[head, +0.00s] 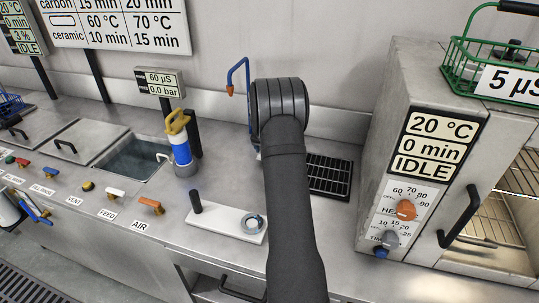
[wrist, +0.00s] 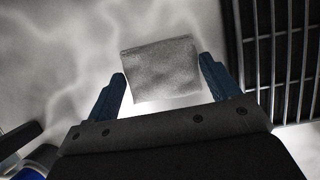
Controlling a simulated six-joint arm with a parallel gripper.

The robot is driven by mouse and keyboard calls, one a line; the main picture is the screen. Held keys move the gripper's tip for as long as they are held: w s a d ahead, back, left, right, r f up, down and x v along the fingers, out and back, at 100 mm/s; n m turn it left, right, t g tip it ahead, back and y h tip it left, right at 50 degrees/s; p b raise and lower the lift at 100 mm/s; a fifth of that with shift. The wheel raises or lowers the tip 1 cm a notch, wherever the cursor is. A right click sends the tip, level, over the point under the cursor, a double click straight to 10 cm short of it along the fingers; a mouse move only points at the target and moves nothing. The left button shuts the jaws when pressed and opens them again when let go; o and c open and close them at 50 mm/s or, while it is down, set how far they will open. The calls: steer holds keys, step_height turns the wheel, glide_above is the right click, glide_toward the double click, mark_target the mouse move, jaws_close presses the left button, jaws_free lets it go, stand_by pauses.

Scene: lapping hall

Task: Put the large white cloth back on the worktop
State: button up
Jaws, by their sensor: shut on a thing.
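A pale grey-white cloth (wrist: 160,72), roughly square and flat-looking, shows in the wrist view between the two blue fingers of my gripper (wrist: 163,68). My gripper is shut on it. The worktop (wrist: 50,50) lies beneath, blurred with light streaks; I cannot tell whether the cloth touches it. In the head view my arm hides both the gripper and the cloth. The steel worktop (head: 185,222) runs across the head view.
A black slotted grate (head: 329,175) lies close to the gripper's right; it also shows in the wrist view (wrist: 285,55). A blue hooked pipe (head: 246,70) stands behind. A blue-and-white bottle (head: 181,150), a white plate (head: 218,220) and an open basin (head: 135,160) are left. An oven (head: 400,130) stands right.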

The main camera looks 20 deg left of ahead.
steer(key=shift+f, duration=1.05)
steer(key=shift+f, duration=0.2)
steer(key=o, duration=0.9)
steer(key=v, duration=1.2)
steer(key=shift+r, duration=0.25)
